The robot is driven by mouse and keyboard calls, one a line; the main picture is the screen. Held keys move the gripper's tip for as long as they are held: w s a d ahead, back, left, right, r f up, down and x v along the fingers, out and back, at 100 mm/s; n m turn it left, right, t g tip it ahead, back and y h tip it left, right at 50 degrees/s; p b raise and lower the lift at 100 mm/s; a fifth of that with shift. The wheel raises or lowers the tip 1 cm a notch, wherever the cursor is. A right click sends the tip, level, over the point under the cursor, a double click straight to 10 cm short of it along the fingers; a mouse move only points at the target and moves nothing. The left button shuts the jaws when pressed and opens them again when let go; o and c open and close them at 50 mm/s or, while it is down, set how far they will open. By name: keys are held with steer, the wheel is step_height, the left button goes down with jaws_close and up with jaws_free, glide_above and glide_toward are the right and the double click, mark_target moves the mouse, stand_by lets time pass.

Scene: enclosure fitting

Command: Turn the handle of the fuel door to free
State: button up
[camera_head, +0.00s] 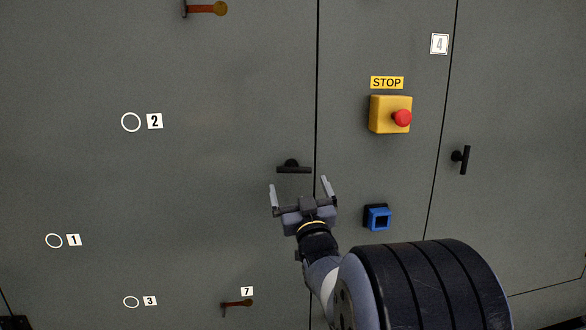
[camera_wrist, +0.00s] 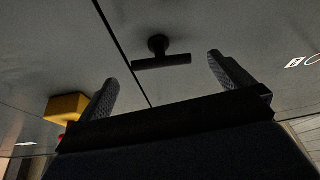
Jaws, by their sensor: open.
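A black T-shaped handle (camera_head: 294,169) sits on the large grey door (camera_head: 220,190) just left of a vertical seam, with its bar level. No label in view names the fuel door. My gripper (camera_head: 299,184) is open and empty just below this handle in the head view, its fingers spread wider than the bar. In the wrist view the handle (camera_wrist: 161,61) lies ahead of and between the two fingers (camera_wrist: 163,78), with a gap to them. It is not touched.
A yellow box with a red stop button (camera_head: 390,115) and a blue square fitting (camera_head: 378,217) are on the panel to the right. Another black handle (camera_head: 462,159) stands upright farther right. Orange-brown levers (camera_head: 238,303) and (camera_head: 207,9) are at left.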

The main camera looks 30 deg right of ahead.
mark_target(294, 172)
steer(key=p+x, duration=0.1)
steer(key=x, duration=0.5)
steer(key=shift+r+p, duration=0.1)
steer(key=shift+p, duration=0.3)
